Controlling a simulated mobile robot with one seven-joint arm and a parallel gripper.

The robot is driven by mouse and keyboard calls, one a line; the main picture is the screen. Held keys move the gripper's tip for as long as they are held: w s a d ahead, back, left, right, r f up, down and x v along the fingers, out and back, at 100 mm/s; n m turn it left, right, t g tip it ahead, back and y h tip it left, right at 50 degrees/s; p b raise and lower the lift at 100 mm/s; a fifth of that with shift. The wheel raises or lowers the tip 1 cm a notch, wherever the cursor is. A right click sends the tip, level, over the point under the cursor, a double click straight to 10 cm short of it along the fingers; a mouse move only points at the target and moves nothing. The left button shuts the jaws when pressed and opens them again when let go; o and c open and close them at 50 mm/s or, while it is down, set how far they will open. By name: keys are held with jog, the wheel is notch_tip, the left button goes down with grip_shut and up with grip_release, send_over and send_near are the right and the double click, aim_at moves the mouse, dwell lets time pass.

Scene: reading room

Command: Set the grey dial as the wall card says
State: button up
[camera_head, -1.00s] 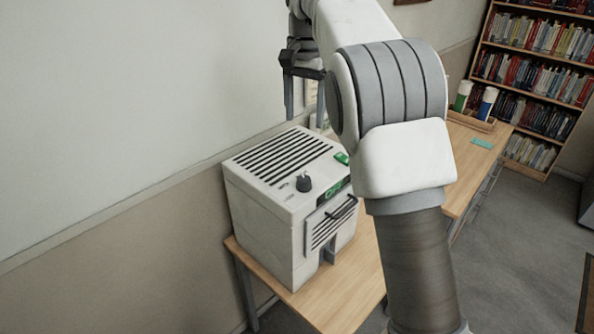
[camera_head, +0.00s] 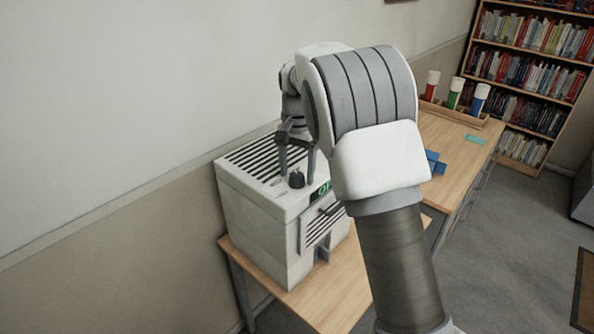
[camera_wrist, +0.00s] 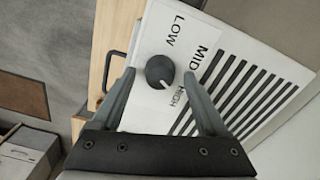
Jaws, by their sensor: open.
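The grey dial (camera_head: 297,180) is a dark round knob on top of a pale slatted machine (camera_head: 258,222). In the wrist view the dial (camera_wrist: 160,71) is beside the printed words LOW, MID and HIGH, and its white pointer mark faces the HIGH side. My gripper (camera_head: 297,163) is over the machine top at the dial. In the wrist view my gripper (camera_wrist: 159,76) is open, one finger on each side of the dial, with gaps showing. I cannot see a readable wall card; my arm hides part of the wall and machine.
A green display (camera_head: 325,188) and a handle are on the machine's front. The machine stands on a wooden table (camera_head: 335,300). Farther back are a blue object (camera_head: 434,163), a rack of red, green and blue capped tubes (camera_head: 455,112) and a bookshelf (camera_head: 530,85).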

jog(key=shift+f, duration=0.1)
grip_shut()
dwell(0.4)
jog(key=shift+n, duration=0.3)
jog(key=n+p, duration=0.1)
jog(key=n, duration=0.4)
jog(key=n+p, duration=0.1)
jog(key=n, duration=0.5)
dwell(0.5)
grip_release()
